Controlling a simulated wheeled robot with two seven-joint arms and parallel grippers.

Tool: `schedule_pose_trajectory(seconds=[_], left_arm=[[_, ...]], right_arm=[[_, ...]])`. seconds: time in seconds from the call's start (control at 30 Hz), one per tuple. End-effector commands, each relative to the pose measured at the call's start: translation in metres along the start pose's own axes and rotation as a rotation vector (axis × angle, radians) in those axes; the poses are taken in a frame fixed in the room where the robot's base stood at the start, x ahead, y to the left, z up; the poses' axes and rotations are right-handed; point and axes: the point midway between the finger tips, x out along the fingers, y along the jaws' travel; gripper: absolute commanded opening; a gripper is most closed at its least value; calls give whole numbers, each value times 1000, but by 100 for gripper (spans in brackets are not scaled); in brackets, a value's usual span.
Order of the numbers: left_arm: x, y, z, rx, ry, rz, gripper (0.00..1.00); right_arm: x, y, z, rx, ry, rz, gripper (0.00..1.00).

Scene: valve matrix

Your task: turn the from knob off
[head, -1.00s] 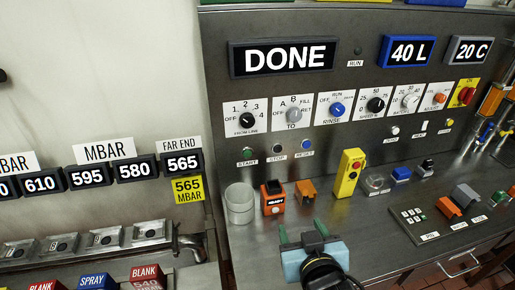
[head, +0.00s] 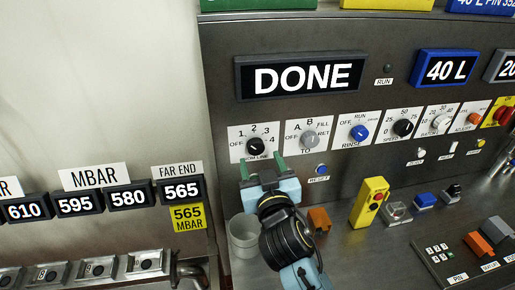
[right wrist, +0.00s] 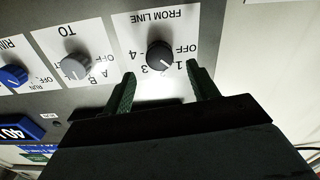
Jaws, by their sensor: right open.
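The from knob (head: 255,146) is a round black knob on a white plate marked FROM LINE, at the left end of a row of dials on the steel panel. In the right wrist view the knob (right wrist: 160,56) appears upside down, its white pointer aimed near 1 or 2, not at OFF; which number I cannot tell. My right gripper (head: 262,167) is open, its green fingers just below the plate in the head view. In the right wrist view the gripper (right wrist: 160,77) has its fingertips to either side of the knob, apart from it. My left gripper is not in view.
The grey TO knob (head: 308,139) is close beside, then the blue RINSE knob (head: 359,132). A blue RESET button (head: 321,169) sits below.

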Motion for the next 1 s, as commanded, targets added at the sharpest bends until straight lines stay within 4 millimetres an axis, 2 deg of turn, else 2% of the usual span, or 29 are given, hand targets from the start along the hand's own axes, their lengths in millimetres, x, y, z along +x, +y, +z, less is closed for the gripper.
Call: schedule_pose_trajectory(seconds=[0.1, 0.23, 0.4, 0.7, 1.0], left_arm=[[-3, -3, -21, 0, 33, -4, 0], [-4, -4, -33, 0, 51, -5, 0], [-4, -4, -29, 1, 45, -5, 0], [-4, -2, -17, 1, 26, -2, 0], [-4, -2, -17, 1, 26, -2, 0]], right_arm=[[21, 0, -2, -1, 1, 0, 59], [35, 0, 0, -1, 0, 0, 59], [44, 0, 0, 0, 0, 0, 59], [46, 0, 1, 0, -1, 0, 59], [46, 0, 0, 0, -1, 0, 20]])
